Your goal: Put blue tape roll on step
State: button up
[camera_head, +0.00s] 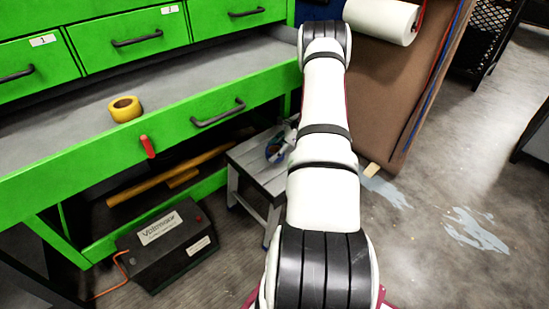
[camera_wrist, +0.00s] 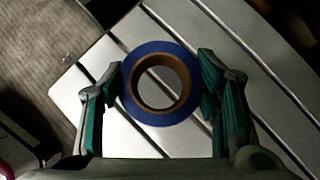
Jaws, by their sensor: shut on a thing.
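The blue tape roll (camera_wrist: 160,115) is between the fingers of my gripper (camera_wrist: 160,95) in the wrist view, with a finger against each side. Its brown core faces the camera. The grey slatted step (camera_wrist: 235,75) fills much of the background behind it; the height of the roll over the slats is hard to tell. In the head view the step (camera_head: 252,178) stands on the floor in front of the green bench. A small part of the roll (camera_head: 272,153) shows over the step, partly hidden by my gripper and arm.
A black box (camera_head: 166,243) with a cable stands on the floor left of the step. A brown panel (camera_head: 395,90) leans behind my arm.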

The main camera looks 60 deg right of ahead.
jog(key=shift+w+d, duration=0.2)
jog(key=shift+w, duration=0.05)
jog(key=shift+w+d+f+b, duration=0.1)
jog(key=shift+f+b, duration=0.9)
jog(key=shift+f, duration=0.8)
jog(key=shift+f, duration=0.2)
jog(key=o, duration=1.3)
jog(key=shift+c, duration=0.2)
jog(key=shift+r, duration=0.1)
